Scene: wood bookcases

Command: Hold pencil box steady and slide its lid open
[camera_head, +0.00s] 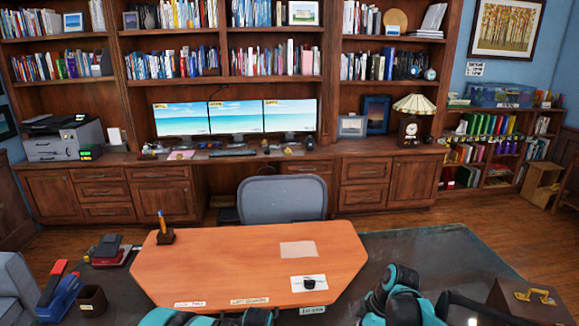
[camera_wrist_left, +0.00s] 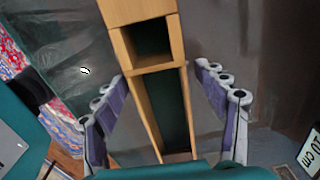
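A narrow light-wood box (camera_wrist_left: 148,112), which I take for the pencil box, runs up the middle of the left wrist view. Its dark interior shows in two parts, split by a wooden crosspiece. A plain wood part covers its far end; I cannot tell whether this is the lid. My left gripper (camera_wrist_left: 160,76) is open, with one finger on each side of the box and small gaps visible between fingers and walls. I cannot make out this box in the head view. My right gripper's fingers are not in view.
A grey chair (camera_head: 282,200) is behind the desk.

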